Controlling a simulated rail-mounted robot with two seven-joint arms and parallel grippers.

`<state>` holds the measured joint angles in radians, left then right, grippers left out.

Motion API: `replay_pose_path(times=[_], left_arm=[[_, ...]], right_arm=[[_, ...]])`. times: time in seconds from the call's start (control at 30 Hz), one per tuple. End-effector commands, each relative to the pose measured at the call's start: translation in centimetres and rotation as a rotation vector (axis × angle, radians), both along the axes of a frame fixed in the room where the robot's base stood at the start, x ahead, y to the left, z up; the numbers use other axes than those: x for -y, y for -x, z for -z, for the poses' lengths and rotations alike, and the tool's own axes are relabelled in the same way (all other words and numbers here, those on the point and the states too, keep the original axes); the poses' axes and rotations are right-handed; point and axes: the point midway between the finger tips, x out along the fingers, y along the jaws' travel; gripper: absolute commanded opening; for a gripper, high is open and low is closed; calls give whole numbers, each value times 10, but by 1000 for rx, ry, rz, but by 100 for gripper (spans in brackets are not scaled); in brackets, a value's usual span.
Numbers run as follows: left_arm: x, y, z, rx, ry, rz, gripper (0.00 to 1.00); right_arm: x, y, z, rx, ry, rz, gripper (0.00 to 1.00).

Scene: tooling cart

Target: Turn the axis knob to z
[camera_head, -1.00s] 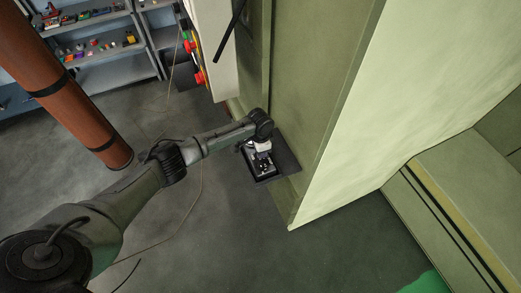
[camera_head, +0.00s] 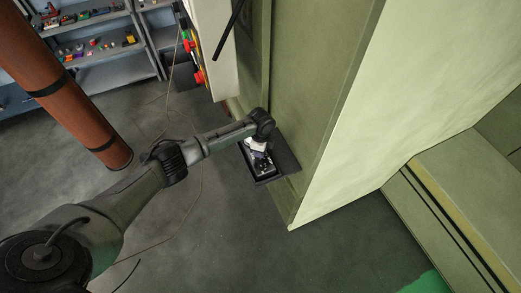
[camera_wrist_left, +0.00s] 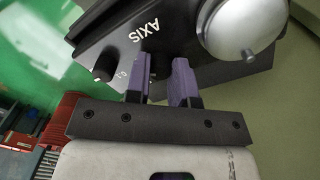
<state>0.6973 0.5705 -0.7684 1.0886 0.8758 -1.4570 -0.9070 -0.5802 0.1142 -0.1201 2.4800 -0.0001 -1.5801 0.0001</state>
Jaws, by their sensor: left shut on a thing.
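The dark control box (camera_head: 284,160) sticks out from the green machine's side in the head view. In the left wrist view the dark panel (camera_wrist_left: 108,38) shows white "AXIS" lettering, seen turned over. My left gripper (camera_wrist_left: 158,72) has its two purple fingers below that lettering, shut on the axis knob, which they mostly hide. A small white marking (camera_wrist_left: 122,74) shows left of the fingers; I cannot read it surely, nor the knob's pointer. In the head view my left gripper (camera_head: 258,152) is at the box. My right gripper is in neither view.
A large silver round knob (camera_wrist_left: 228,28) sits on the panel close to the right of the fingers. A small black knob (camera_wrist_left: 103,66) is at the left. The green machine wall (camera_head: 312,95) stands beside the arm; shelves (camera_head: 95,45) are at the back left.

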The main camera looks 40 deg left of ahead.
Motion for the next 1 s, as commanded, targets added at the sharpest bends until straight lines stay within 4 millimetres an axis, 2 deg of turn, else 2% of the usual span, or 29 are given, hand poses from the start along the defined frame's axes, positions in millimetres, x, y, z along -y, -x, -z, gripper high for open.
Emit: replay_pose_path(times=[0.53, 0.57, 0.6, 0.8, 1.0], left_arm=[[1, -1, -1, 2, 2, 20, 0], [1, -1, -1, 2, 2, 20, 25], [1, -1, -1, 2, 2, 20, 29], [0, 0, -1, 2, 1, 19, 48], [0, 0, 0, 0, 1, 19, 48]], right_arm=[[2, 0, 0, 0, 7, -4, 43], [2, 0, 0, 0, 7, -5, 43], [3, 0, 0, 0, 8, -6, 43], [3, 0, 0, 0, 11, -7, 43], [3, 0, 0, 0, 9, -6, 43]])
